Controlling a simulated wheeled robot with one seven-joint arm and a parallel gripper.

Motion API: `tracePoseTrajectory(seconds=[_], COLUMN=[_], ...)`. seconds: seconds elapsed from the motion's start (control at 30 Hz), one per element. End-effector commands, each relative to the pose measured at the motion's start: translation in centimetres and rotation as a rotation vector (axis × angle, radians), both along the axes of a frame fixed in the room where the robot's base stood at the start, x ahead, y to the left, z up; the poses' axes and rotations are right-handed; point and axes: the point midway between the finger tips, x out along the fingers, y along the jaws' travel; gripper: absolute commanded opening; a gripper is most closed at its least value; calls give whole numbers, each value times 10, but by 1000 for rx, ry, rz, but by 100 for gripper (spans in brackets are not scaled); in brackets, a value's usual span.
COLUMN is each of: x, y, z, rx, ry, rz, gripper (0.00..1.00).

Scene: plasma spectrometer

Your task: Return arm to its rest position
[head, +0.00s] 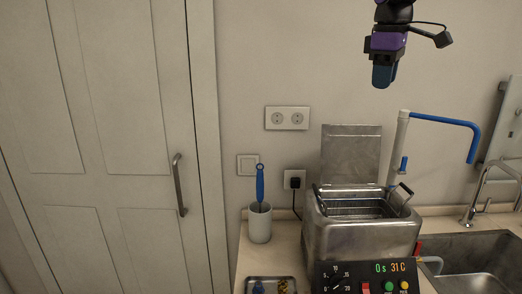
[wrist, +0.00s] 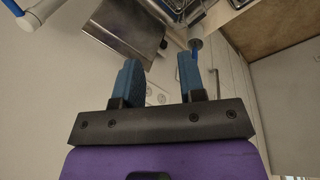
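My gripper (head: 383,76) hangs high in front of the wall at the upper right of the head view, above the steel bath and its raised lid. In the wrist view, its two blue fingers (wrist: 160,82) stand apart with nothing between them, so it is open and empty. Only the end of my arm shows in the head view; the rest is out of frame.
Below stands a steel bath (head: 362,240) with a raised lid (head: 350,155) and basket. A white stand with a blue arm (head: 445,121), a faucet (head: 480,200) and a sink (head: 480,265) are right. A cup (head: 260,225) and tray (head: 271,280) are left.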

Motion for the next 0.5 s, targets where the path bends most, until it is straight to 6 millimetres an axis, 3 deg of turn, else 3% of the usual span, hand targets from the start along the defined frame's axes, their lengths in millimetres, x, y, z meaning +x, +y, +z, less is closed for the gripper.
tracePoseTrajectory(seconds=[0.03,0.27,0.5], x=[-20,-99,-180], y=[-1,-10,-20], z=[0,-18,-55], rx=[7,63,150], ry=[-20,-107,-190], rz=[-43,-257,-479], gripper=[37,37,37])
